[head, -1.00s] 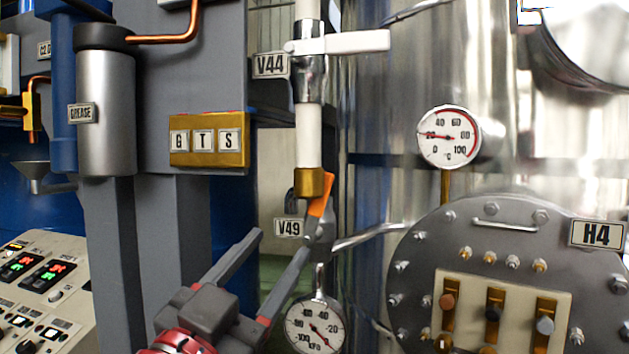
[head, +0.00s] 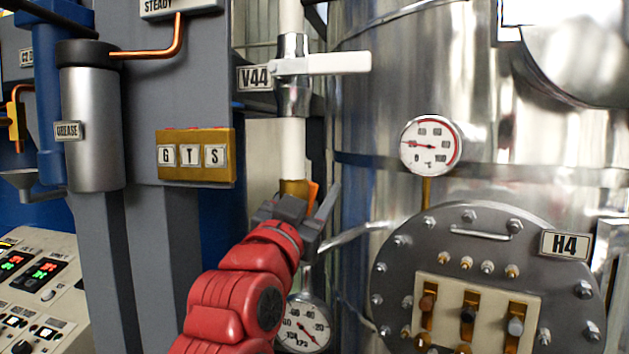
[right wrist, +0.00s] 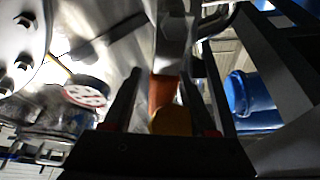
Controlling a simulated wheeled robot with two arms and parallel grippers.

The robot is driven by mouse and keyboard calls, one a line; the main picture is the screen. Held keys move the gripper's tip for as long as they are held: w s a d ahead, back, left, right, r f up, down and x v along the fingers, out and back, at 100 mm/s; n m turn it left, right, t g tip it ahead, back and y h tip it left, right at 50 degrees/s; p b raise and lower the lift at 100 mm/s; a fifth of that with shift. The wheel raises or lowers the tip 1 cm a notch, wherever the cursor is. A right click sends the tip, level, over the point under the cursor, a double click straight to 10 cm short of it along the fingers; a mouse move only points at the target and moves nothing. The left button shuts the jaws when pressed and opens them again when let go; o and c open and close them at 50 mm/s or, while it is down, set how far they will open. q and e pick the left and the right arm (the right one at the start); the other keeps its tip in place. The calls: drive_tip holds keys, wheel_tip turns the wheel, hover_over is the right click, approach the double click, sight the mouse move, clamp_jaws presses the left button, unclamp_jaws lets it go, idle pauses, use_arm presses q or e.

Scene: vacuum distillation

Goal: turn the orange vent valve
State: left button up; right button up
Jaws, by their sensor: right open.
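The orange vent valve handle (head: 313,190) is a small lever beside the brass fitting (head: 294,187) at the bottom of the white vertical pipe. My right gripper (head: 310,202) is at the valve, its jaws open, and covers the lower part of the handle. In the right wrist view the orange handle (right wrist: 164,92) lies between the two open fingers (right wrist: 161,78), with the brass fitting (right wrist: 172,122) nearer the camera. I cannot tell whether a finger touches the handle. My left gripper is not in view.
A white-handled valve (head: 320,63) labelled V44 sits higher on the same pipe. A vacuum gauge (head: 303,324) hangs below my gripper. A thermometer dial (head: 431,145) and the round H4 hatch (head: 480,225) are to the right. A brass G-T-S box (head: 196,157) is to the left.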

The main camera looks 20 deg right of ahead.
drive_tip(key=shift+w+d, duration=0.1)
drive_tip(key=shift+w, duration=0.1)
drive_tip(key=shift+s, duration=0.1)
drive_tip(key=shift+c, duration=0.3)
clamp_jaws()
idle(1.0)
